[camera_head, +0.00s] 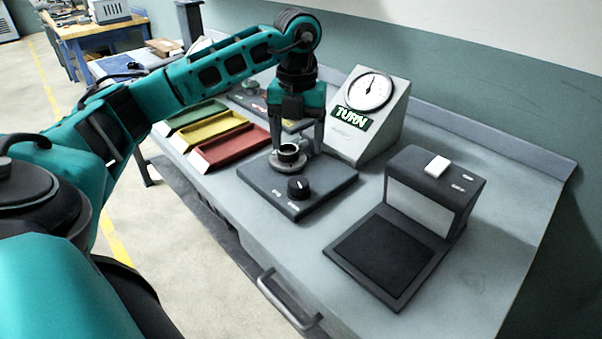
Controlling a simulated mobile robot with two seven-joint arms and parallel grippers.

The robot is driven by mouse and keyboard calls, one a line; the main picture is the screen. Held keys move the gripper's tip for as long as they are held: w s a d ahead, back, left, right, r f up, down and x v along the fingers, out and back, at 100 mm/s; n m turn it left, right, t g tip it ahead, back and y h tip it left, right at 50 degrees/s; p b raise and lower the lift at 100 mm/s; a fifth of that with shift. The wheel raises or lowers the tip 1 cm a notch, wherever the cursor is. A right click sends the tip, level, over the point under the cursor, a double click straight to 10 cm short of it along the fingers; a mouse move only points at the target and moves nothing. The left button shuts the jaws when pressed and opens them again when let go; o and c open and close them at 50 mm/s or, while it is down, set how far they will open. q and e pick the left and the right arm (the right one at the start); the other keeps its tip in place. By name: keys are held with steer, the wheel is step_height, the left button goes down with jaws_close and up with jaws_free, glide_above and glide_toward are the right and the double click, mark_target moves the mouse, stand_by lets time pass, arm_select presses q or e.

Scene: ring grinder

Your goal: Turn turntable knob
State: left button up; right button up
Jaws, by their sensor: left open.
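The turntable (331,182) is a dark flat box on the grey bench, with a round platter and a dark ring (288,152) on its back part. The turntable knob (299,187) is a black dial with a white mark, on the front part of the box. My left gripper (296,148) points down over the platter, its two fingers apart on either side of the ring. Whether the fingers touch the ring cannot be told. It is behind the knob and apart from it. My right gripper is not in view.
A gauge box (385,121) with a green "TURN" sign stands behind the turntable. A black device with a pale screen and flat pad (386,258) is at right. Red (229,148), yellow (212,131) and green (191,117) trays lie at left. Bare bench lies between turntable and device.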

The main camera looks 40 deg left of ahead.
mark_target(298, 181)
arm_select(q)
step_height(298, 181, down, 8)
steer(key=shift+f, duration=0.75)
steer(key=shift+c, duration=0.3)
steer(key=c, duration=1)
